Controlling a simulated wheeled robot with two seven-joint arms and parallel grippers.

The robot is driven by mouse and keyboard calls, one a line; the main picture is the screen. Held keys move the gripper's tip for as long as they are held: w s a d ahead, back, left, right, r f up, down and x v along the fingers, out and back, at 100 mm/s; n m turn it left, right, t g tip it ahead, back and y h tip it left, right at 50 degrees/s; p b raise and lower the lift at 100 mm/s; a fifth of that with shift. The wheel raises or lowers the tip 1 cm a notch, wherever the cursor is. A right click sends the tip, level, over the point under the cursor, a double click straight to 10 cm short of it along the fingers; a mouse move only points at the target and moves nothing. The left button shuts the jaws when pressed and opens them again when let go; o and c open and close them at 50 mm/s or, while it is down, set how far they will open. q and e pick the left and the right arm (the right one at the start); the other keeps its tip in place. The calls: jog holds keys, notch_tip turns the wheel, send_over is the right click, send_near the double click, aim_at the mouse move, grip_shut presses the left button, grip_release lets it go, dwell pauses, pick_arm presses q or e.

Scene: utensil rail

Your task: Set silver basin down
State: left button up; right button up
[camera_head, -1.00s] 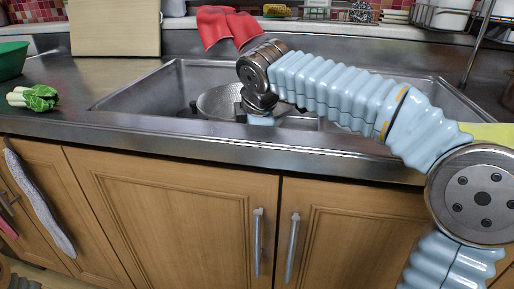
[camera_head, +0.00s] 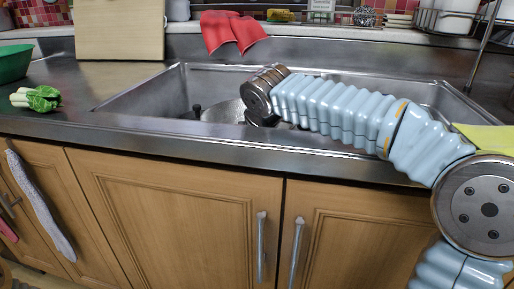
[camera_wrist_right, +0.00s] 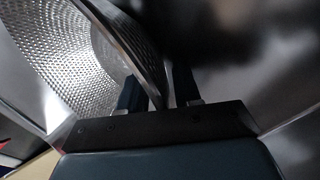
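The silver basin (camera_head: 222,112) is inside the sink (camera_head: 150,98), at the left end of my right arm. Only part of it shows above the sink's front edge. In the right wrist view the basin (camera_wrist_right: 62,50) is perforated metal, and its wall runs tilted between the two fingers of my right gripper (camera_wrist_right: 158,92). The gripper looks shut on that wall. In the head view the gripper is hidden behind my wrist and the sink edge. Whether the basin touches the sink floor cannot be seen. My left gripper is not in view.
A red cloth (camera_head: 232,32) hangs over the ledge behind the sink. A cutting board (camera_head: 120,30) stands at the back left. A green bowl (camera_head: 12,64) and a leafy vegetable (camera_head: 38,98) are on the left counter. A wire rack (camera_head: 450,20) is at the back right.

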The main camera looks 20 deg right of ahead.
jog(key=shift+r, duration=0.35)
jog(key=p+v, duration=0.2)
jog(key=v, duration=0.9)
jog(key=shift+s+r, duration=0.2)
jog(key=shift+s, duration=0.05)
jog(key=shift+a, duration=0.1)
